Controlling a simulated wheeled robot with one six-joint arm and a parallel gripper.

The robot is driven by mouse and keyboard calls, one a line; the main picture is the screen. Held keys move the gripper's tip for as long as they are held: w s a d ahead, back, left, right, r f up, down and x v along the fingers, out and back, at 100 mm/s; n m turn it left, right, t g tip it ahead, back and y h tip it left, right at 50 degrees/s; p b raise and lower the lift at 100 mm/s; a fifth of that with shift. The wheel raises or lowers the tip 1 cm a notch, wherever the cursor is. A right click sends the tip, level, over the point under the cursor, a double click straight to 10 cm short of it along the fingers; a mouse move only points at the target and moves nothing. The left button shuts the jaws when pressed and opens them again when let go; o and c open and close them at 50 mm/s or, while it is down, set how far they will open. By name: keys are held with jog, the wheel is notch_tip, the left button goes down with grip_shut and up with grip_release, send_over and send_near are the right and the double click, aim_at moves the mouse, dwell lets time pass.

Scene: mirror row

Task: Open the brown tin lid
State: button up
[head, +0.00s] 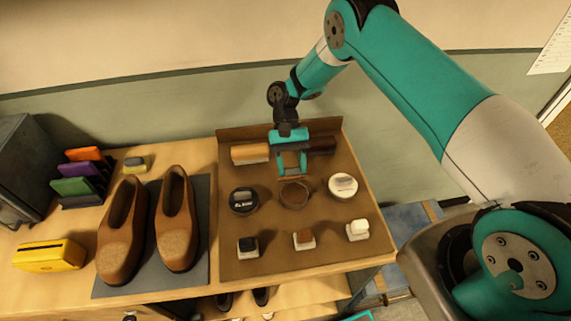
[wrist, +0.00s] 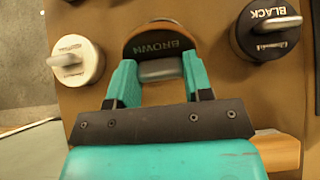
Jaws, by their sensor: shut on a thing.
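The brown tin (head: 294,196) stands in the middle of the row of three tins on the brown mat. In the wrist view its dark lid (wrist: 158,42), lettered BROWN, shows just beyond my fingers, with an orange-brown rim along its far edge. My gripper (head: 292,168) reaches down at the back of this tin. In the wrist view my gripper (wrist: 158,82) has its teal fingers on either side of the lid's grey tab (wrist: 161,70), shut on it. I cannot tell whether the lid is raised from the tin.
The black tin (head: 243,200) is to the left and the white tin (head: 342,186) to the right, both close. Brushes (head: 250,153) lie behind, and several small blocks (head: 304,239) in front. Brown shoes (head: 176,220) stand on a grey mat further left.

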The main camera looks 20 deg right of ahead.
jog(key=shift+w+p, duration=0.15)
jog(key=shift+p, duration=0.3)
jog(key=o, duration=1.3)
jog(key=shift+g, duration=0.3)
notch_tip(320, 180, up, 20)
jog(key=p, duration=1.1)
jog(key=shift+p, duration=0.4)
jog(key=shift+c, duration=0.3)
